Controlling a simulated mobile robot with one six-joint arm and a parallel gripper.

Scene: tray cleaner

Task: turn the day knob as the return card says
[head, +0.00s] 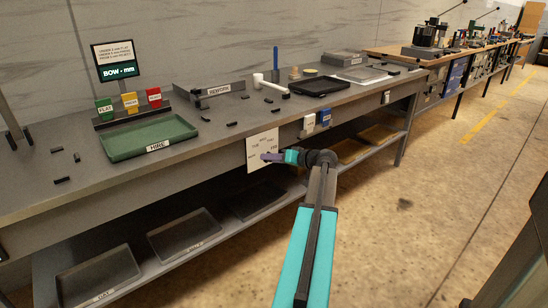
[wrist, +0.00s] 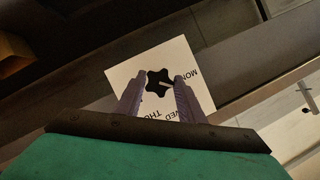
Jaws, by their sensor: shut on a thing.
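The day knob (wrist: 157,83) is a black, lobed knob with a pale pointer mark, on a white square dial plate (wrist: 125,73) in the wrist view. Lettering around it reads MON, WED and THU in part; the rest is hidden or unclear. The pointer slants towards my right finger, on the MON side. My gripper (wrist: 159,82) has one finger on each side of the knob and is shut on it. In the head view the dial plate (head: 262,138) hangs on the bench front, and my gripper (head: 272,157) covers its lower part. I cannot identify a return card.
A black tray (head: 320,86) lies farther right. The floor at right is clear.

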